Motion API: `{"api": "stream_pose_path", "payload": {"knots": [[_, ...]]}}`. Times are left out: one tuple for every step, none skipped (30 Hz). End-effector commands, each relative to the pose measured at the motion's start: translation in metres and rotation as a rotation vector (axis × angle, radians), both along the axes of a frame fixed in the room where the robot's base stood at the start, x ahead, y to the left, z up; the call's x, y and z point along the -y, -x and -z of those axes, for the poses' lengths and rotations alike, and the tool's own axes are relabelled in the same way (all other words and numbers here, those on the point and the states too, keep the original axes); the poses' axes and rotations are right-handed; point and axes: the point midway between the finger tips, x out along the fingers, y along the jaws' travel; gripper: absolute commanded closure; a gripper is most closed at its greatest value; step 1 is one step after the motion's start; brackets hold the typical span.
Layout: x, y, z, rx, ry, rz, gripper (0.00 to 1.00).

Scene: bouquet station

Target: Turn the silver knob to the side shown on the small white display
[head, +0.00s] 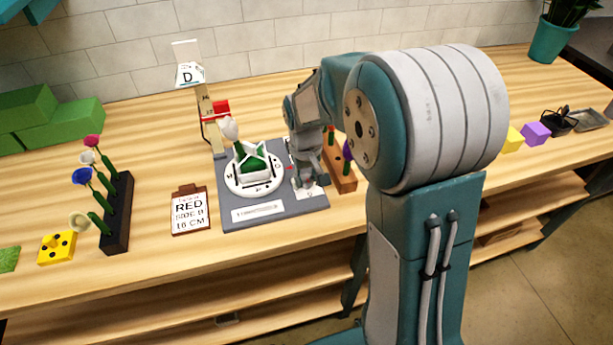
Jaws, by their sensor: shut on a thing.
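The small white display (187,75) stands at the back on a wooden post and reads "D". A grey base plate (232,193) on the bench carries a round white dial (262,187) with letters around its rim and a green, white-edged piece on it. My gripper (303,183) points down over the right side of the plate, beside the dial, and is shut on the silver knob. The fingers hide most of the knob, so its turn cannot be read. A white label under the gripper is partly covered.
A clipboard (189,211) reading "RED SIDE B 16 CM" lies left of the plate. A dark flower rack (118,215) and a yellow block (57,247) stand further left. A wooden rack (342,178) is close right of my gripper. Green blocks (45,123) are at the back left.

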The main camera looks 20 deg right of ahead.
Motion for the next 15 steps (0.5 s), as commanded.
{"api": "stream_pose_path", "payload": {"knots": [[-0.0005,0.0005,0.0013,-0.002,-0.001,0.0,1.0],[-0.0005,0.0006,0.0013,-0.002,-0.001,0.0,1.0],[-0.0005,0.0006,0.0013,-0.002,-0.001,0.0,1.0],[-0.0005,0.0006,0.0013,-0.002,-0.001,0.0,1.0],[-0.0005,0.0006,0.0013,-0.002,-0.001,0.0,1.0],[-0.0005,0.0006,0.0013,-0.002,-0.001,0.001,0.42],[-0.0005,0.0006,0.0013,-0.002,-0.001,0.001,0.29],[-0.0004,0.0006,0.0012,-0.002,-0.001,0.001,0.21],[-0.0004,0.0005,0.0011,-0.002,-0.001,0.001,0.21],[-0.0004,0.0005,0.001,-0.002,-0.001,0.001,0.21],[-0.0003,0.0004,0.0009,-0.002,-0.001,0.001,0.21],[-0.0002,0.0003,0.0008,-0.001,-0.001,0.001,0.21],[-0.0002,0.0003,0.0007,-0.001,-0.001,0.001,0.21],[-0.0002,0.0002,0.0006,-0.001,0.0,0.001,0.21],[-0.0001,0.0002,0.0006,-0.001,0.0,0.001,0.21]]}}
